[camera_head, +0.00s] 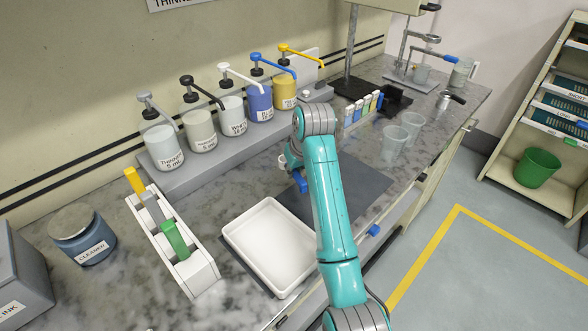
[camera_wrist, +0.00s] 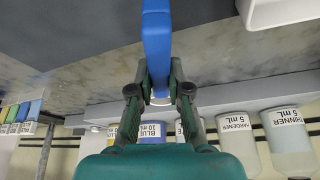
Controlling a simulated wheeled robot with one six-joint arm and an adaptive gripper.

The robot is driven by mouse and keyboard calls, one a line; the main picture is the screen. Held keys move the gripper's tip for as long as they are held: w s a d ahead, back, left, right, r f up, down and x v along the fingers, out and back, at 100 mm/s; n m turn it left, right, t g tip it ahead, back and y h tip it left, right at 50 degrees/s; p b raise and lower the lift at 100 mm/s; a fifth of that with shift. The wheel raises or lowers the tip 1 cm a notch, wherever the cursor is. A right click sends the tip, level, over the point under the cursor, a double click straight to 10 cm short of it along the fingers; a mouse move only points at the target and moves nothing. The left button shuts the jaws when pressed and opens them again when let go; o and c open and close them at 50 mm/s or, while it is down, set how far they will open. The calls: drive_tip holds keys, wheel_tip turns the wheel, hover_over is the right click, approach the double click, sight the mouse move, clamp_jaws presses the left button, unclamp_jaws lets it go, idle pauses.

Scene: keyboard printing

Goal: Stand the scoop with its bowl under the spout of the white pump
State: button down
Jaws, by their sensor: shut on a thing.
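The scoop's blue handle (camera_head: 302,184) shows beside my gripper (camera_head: 294,166), over the dark mat. In the wrist view my gripper (camera_wrist: 160,90) is shut on the scoop (camera_wrist: 157,38), with its blue handle running up the picture between the fingers. A pale round part, apparently the bowl, shows left of the gripper in the head view; the fingers hide most of it in the wrist view. The white pump (camera_head: 240,78) stands on its jar (camera_head: 232,115), third from left on the grey ledge. The scoop is apart from it, to its right and nearer me.
Blue (camera_head: 260,100) and yellow (camera_head: 285,92) pump jars stand right of the white one; hardener (camera_head: 200,130) and thinner (camera_head: 164,147) jars stand left. A white tray (camera_head: 228,238) and the dark mat (camera_head: 367,180) lie in front. Clear cups (camera_head: 395,143) stand at right.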

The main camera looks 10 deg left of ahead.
sight(280, 165)
drive_tip(key=shift+w+a+f, duration=0.3)
drive_tip(key=shift+w+a, duration=0.25)
drive_tip(key=shift+a, duration=0.2)
drive_tip(key=shift+w+a+f, duration=0.25)
drive_tip(key=shift+w+a, duration=0.3)
drive_tip(key=shift+a, duration=0.15)
drive_tip(key=shift+w+a+f, duration=0.3)
drive_tip(key=shift+w+a, duration=0.25)
drive_tip(key=shift+a, duration=0.2)
drive_tip(key=shift+w+a+f, duration=0.9)
drive_tip(key=shift+a+f, duration=0.25)
drive_tip(key=shift+f, duration=0.05)
drive_tip(key=shift+f, duration=0.3)
drive_tip(key=c, duration=1)
unclamp_jaws()
drive_tip(key=shift+c, duration=0.2)
wheel_tip(280, 165, up, 7)
